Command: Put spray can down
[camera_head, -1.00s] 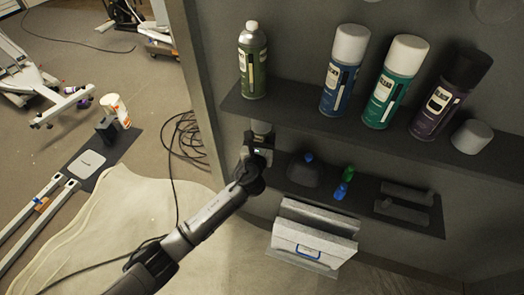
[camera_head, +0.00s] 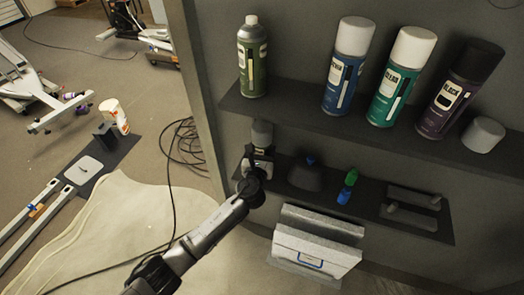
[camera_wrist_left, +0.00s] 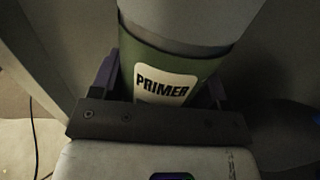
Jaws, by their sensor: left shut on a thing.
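The spray can, green with a pale PRIMER label (camera_wrist_left: 166,84) and a grey upper part, sits between the fingers of my left gripper (camera_wrist_left: 165,95) in the left wrist view. In the head view, its grey top (camera_head: 262,132) shows below the upper shelf, at the left end of the lower shelf (camera_head: 280,182). My left gripper (camera_head: 257,162) is shut on the can, which looks roughly upright. The can's base is hidden, so I cannot tell whether it touches the lower shelf. My right gripper is not in view.
The upper shelf (camera_head: 290,107) holds an olive can (camera_head: 252,62), blue (camera_head: 346,68), teal (camera_head: 400,80) and dark (camera_head: 456,95) cans, and a loose grey cap (camera_head: 483,135). Small bottles (camera_head: 347,187) and a dark rounded object (camera_head: 306,175) stand right of my gripper.

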